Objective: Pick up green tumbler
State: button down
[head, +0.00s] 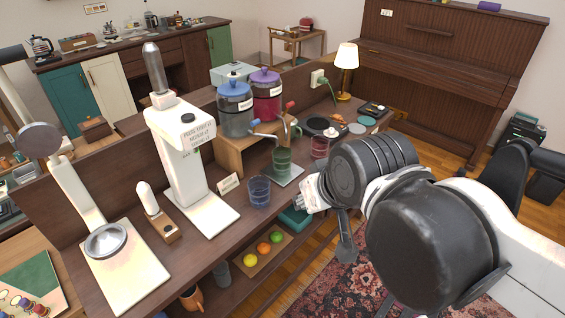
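The green tumbler (282,161) stands upright on a pale flat tray (292,178) on the wooden counter, in front of the drink dispensers. My gripper (304,191) is just to the right of and nearer than the green tumbler, at the end of my large dark-grey arm. It looks apart from the tumbler. Its fingers are small and partly hidden, so I cannot tell whether it is open or shut. A blue tumbler (259,193) stands to the left of the green one. A pink tumbler (320,147) stands behind to the right.
Blue (235,108) and red (267,97) dispensers sit on a wooden stand, their taps close to the green tumbler. A white press (184,150) stands to the left. A lower shelf holds a fruit tray (254,268). A lamp (346,62) and dark hotplate (318,125) are farther back.

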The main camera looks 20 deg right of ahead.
jog(key=c, duration=0.6)
grip_release()
